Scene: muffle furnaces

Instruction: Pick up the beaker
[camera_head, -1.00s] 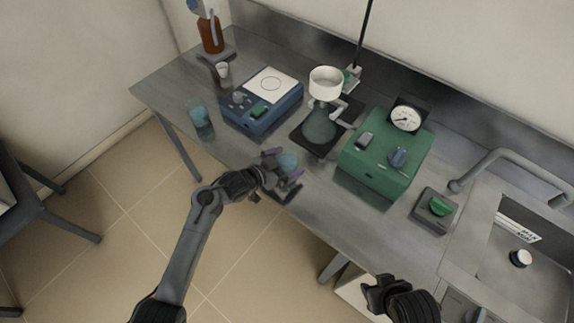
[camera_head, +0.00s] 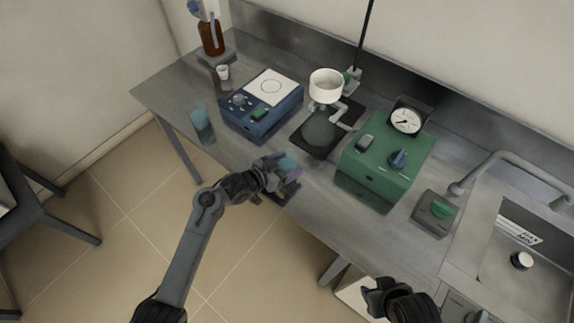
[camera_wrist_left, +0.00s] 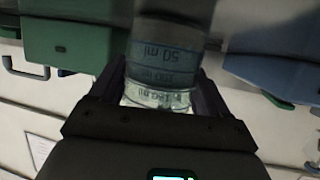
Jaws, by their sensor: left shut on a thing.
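A clear glass beaker (camera_head: 288,164) with bluish contents is at the front edge of the bench, between the fingers of my left gripper (camera_head: 283,178). In the left wrist view, the beaker (camera_wrist_left: 165,70) has graduation marks that appear upside down. The fingers of my left gripper (camera_wrist_left: 165,95) press on both its sides. I cannot tell whether its base touches the bench. My right gripper (camera_head: 377,296) is low in the head view, away from the beaker; its jaw opening is unclear.
A blue device (camera_head: 262,115) with a white top, a stand holding a white bowl (camera_head: 326,84), and a green device (camera_head: 378,170) with a gauge stand behind the beaker. Another glass with blue liquid (camera_head: 202,127) is left. A sink (camera_head: 515,275) is at the right.

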